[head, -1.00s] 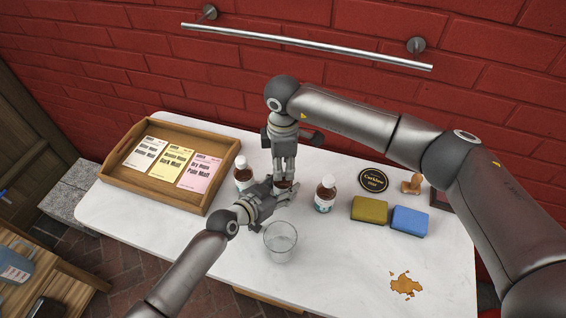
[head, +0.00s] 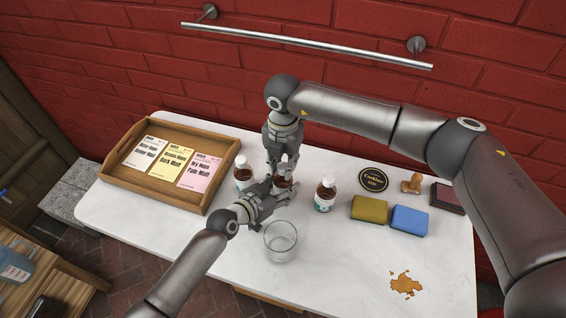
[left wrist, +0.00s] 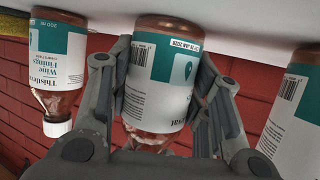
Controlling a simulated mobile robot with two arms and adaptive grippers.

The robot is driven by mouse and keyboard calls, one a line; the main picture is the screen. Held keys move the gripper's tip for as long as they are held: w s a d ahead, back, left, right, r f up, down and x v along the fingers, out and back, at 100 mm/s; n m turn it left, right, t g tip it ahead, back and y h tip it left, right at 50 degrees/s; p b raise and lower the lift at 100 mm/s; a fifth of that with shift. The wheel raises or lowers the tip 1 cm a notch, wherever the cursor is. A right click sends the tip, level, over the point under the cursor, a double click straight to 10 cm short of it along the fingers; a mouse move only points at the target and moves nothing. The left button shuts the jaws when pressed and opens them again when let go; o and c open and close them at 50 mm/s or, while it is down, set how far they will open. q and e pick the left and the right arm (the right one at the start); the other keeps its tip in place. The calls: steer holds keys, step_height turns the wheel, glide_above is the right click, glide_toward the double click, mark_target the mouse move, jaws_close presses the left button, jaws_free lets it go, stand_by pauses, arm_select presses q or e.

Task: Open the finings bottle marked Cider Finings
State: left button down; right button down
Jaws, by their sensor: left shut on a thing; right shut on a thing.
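Three small brown bottles with white and teal labels stand in a row on the table. My left gripper (head: 273,197) is shut around the body of the middle bottle (left wrist: 160,85); the name on its label is not readable. My right gripper (head: 283,172) comes down from above and is shut at the top of this same bottle. Its fingers hide the cap, so I cannot tell whether the cap is still seated. The left bottle (head: 244,174) and right bottle (head: 325,193) have white caps on. In the left wrist view, a neighbouring bottle (left wrist: 60,60) reads Wine Finings.
A clear glass (head: 280,241) stands close in front of my left gripper. A wooden tray (head: 178,201) with packets is at left. A yellow sponge (head: 369,209), a blue sponge (head: 409,221), a black round tin (head: 373,179) and a brown spill (head: 405,284) are at right.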

steer(key=n, duration=1.2)
steer(key=shift+w+r, duration=0.1)
steer(key=n, duration=1.2)
steer(key=shift+n, duration=0.3)
steer(key=n, duration=0.3)
steer(key=shift+n, duration=0.3)
steer(key=n, duration=0.8)
steer(key=shift+n, duration=0.3)
steer(key=n, duration=0.4)
steer(key=shift+n, duration=0.4)
